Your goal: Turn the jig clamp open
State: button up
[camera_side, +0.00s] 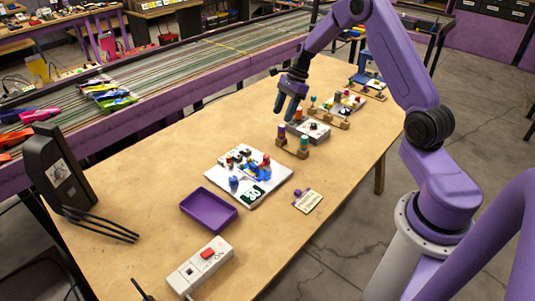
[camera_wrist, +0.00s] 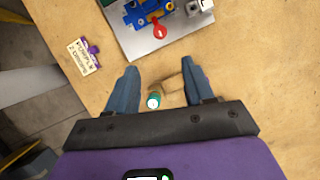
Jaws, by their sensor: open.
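A white plate (camera_side: 222,172) lies on the wooden table, carrying blue parts (camera_side: 258,171) and a red knob (camera_side: 266,158). In the wrist view, the plate (camera_wrist: 135,45) is at the top, with a blue fixture (camera_wrist: 140,12) and a red lever-like piece (camera_wrist: 160,31). This fixture looks like the jig clamp, but its top is cut off, so I cannot tell its full position. My gripper (camera_side: 286,108) is above the table, behind and right of the plate; in the wrist view its fingers (camera_wrist: 160,85) are apart, with nothing held.
A wooden stand with a teal peg (camera_wrist: 153,102) shows below my fingers. A purple tray (camera_side: 208,211), a white box with a red button (camera_side: 200,268) and a small label card (camera_side: 307,201) lie nearby. A black device (camera_side: 60,170) stands left.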

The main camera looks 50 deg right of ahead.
aim_at(267, 156)
jog(key=x, duration=1.7)
jog(key=shift+r, duration=0.1)
grip_shut()
